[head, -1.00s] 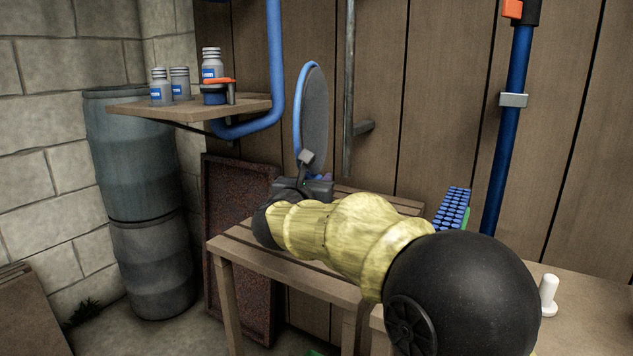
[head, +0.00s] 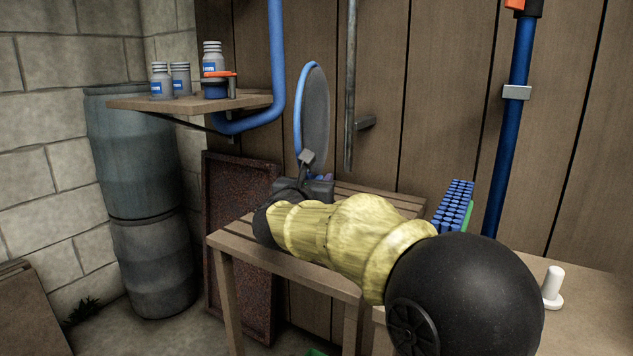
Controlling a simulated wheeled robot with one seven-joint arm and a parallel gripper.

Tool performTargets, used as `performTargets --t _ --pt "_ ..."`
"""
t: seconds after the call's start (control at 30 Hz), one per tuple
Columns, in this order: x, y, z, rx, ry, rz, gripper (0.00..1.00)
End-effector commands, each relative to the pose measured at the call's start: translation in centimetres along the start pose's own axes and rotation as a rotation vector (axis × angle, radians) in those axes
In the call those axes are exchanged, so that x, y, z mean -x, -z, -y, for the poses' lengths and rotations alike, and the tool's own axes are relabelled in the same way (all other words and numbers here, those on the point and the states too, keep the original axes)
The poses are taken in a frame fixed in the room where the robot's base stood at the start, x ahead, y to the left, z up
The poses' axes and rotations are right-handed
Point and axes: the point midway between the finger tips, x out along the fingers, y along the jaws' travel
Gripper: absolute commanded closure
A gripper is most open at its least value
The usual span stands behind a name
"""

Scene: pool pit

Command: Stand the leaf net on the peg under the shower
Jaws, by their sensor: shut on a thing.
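The leaf net (head: 316,112) has a blue rim and grey mesh. It stands upright, seen almost edge-on, above the slatted wooden bench. My gripper (head: 308,160) is shut on the leaf net at its lower end; my wrist and arm partly hide the grip. A white upright peg (head: 552,287) with a wider foot stands on the wooden surface at the lower right, well to the right of the net. A short grey peg (head: 366,123) also juts from the wall beside a grey vertical pipe (head: 350,75). I cannot tell which part is the shower.
A wall shelf (head: 190,104) with several bottles and a blue pipe (head: 276,60) are left of the net. The slatted bench (head: 300,268) is below. A blue-topped brush-like block (head: 455,205) and a blue pole (head: 508,130) are right. Barrels (head: 140,150) stand left.

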Motion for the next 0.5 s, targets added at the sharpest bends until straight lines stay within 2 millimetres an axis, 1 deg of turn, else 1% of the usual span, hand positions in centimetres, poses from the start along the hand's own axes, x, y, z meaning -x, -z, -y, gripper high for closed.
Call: performTargets --t 0.3,0.5 --pt "0.00 0.85 0.03 -0.001 0.000 0.001 0.94" --pt "-0.01 1.08 0.05 -0.001 0.000 0.001 0.94"
